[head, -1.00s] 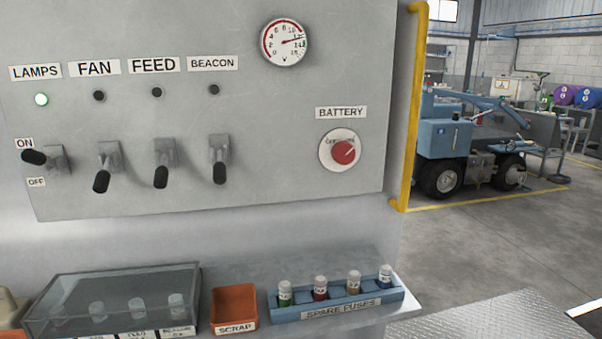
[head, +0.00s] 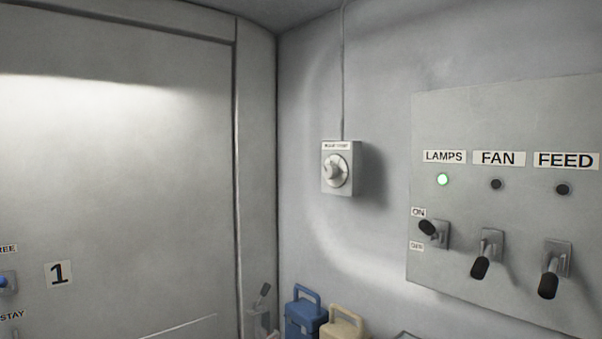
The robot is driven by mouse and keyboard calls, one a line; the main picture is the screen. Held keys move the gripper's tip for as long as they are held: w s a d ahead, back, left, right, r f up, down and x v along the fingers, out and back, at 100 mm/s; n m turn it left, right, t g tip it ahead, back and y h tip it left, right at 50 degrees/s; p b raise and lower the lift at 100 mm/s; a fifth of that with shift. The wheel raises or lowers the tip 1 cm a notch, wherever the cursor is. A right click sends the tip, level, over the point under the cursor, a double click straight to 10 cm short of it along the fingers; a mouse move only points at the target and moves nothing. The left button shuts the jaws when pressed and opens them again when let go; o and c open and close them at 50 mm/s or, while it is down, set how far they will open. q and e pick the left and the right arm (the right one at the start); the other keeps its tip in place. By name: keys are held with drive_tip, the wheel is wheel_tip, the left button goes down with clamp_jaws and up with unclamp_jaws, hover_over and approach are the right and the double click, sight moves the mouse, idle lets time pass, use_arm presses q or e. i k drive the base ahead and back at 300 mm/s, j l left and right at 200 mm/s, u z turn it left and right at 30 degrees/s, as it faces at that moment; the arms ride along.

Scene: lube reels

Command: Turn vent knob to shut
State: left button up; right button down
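A small pale box with a round knob (head: 335,171) is mounted on the wall in the middle of the head view. A label (head: 336,146) sits above the knob; its text is too small to read surely, so I cannot tell whether this is the vent knob. The knob's raised grip looks tilted, but I cannot read its setting. A thin conduit (head: 342,70) runs up the wall from the box. Neither of my grippers is in the head view.
A switch panel (head: 503,120) is at right; its LAMPS light (head: 442,179) glows green. A large grey door or panel marked 1 (head: 120,180) fills the left. A blue case (head: 304,318) and a beige case (head: 343,328) stand below the box. The wall around the box is clear.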

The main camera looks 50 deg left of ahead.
sight(330, 171)
drive_tip(key=u, duration=1.5)
drive_tip(key=i+z, duration=0.15)
drive_tip(key=z, duration=1.05)
drive_tip(key=i+j, duration=0.2)
drive_tip(key=j, duration=0.2)
drive_tip(key=i+j, duration=0.2)
drive_tip(key=j, duration=0.15)
